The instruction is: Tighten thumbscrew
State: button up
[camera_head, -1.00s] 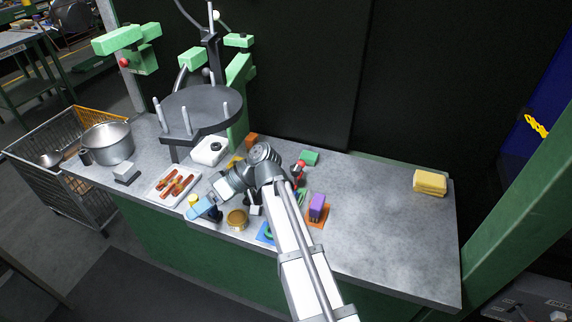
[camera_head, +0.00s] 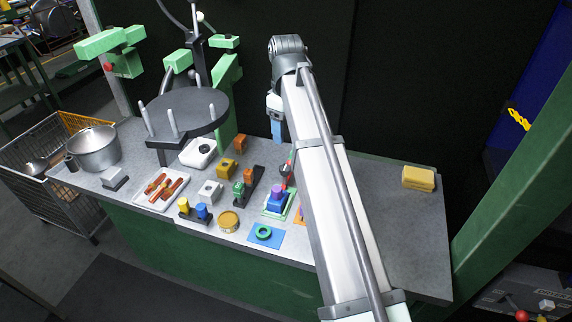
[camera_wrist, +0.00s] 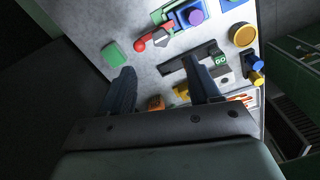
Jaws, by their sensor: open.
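My gripper (camera_head: 277,128) hangs above the back of the bench, with blue fingers pointing down. In the wrist view its two dark fingers (camera_wrist: 161,88) are apart with nothing between them. I cannot tell for sure which part is the thumbscrew. A round purple knob (camera_head: 277,189) stands on a blue block on a green-edged plate; it also shows in the wrist view (camera_wrist: 195,17). A yellow knob (camera_head: 183,205) and a blue knob (camera_head: 202,212) stand side by side on a dark base near the front edge. My gripper touches none of these.
A brass disc (camera_head: 228,221), a green ring (camera_head: 263,232) on a blue mat and a red-handled tool (camera_wrist: 150,39) lie nearby. A dark round rack (camera_head: 190,108) with upright pegs stands at left. A yellow sponge (camera_head: 419,178) lies right; the bench around it is clear.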

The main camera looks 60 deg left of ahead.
aim_at(286, 168)
notch_tip(286, 168, down, 13)
dwell(0.5)
jog(key=c, duration=1)
jog(key=shift+c, duration=0.2)
